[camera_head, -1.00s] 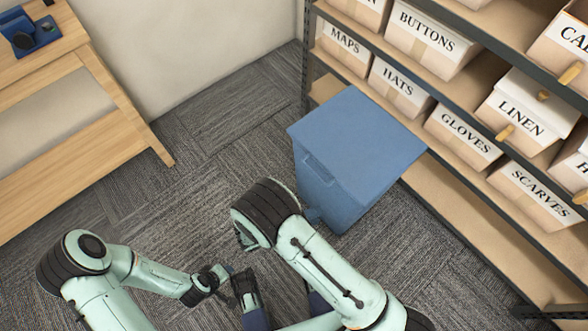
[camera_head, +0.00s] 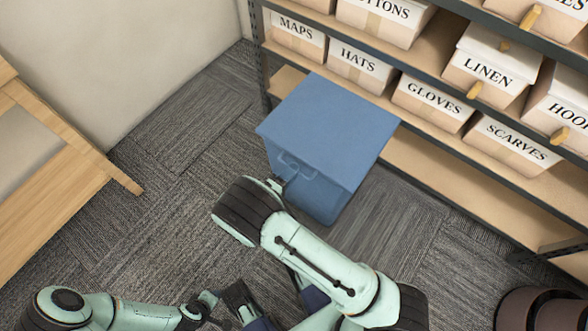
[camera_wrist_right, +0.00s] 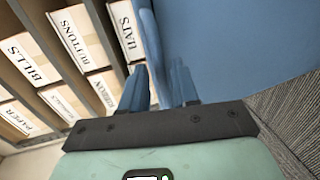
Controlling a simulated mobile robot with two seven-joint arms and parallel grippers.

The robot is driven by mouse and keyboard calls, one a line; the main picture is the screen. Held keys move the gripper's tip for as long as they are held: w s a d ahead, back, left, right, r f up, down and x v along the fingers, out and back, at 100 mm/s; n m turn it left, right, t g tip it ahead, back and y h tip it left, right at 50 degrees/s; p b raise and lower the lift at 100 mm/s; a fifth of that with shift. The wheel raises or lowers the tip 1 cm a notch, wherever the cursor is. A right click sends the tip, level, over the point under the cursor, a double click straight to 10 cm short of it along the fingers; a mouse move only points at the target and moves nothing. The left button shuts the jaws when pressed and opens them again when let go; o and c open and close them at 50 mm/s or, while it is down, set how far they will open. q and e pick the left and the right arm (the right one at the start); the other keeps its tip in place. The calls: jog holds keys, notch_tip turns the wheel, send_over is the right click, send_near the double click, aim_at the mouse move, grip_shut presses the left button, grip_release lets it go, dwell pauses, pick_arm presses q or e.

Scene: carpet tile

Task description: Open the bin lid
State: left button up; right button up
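The blue bin (camera_head: 325,130) stands on the carpet in front of the shelf, its flat lid shut. A handle-like outline (camera_head: 297,166) shows on its front face, below the lid edge. My right gripper (camera_head: 288,186) is at the bin's front, low and left, partly hidden behind my own arm.
A shelf (camera_head: 440,165) with labelled boxes stands close behind and right of the bin. A wooden table (camera_head: 70,140) is at the left. Carpet (camera_head: 170,200) between table and bin is clear. A brown round object (camera_head: 540,308) shows at the lower right.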

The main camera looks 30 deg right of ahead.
jog(key=shift+x, duration=1.1)
pick_arm(q)
jog(key=shift+s+a+f, duration=0.1)
jog(key=shift+s+f, duration=0.3)
jog(key=shift+s, duration=0.05)
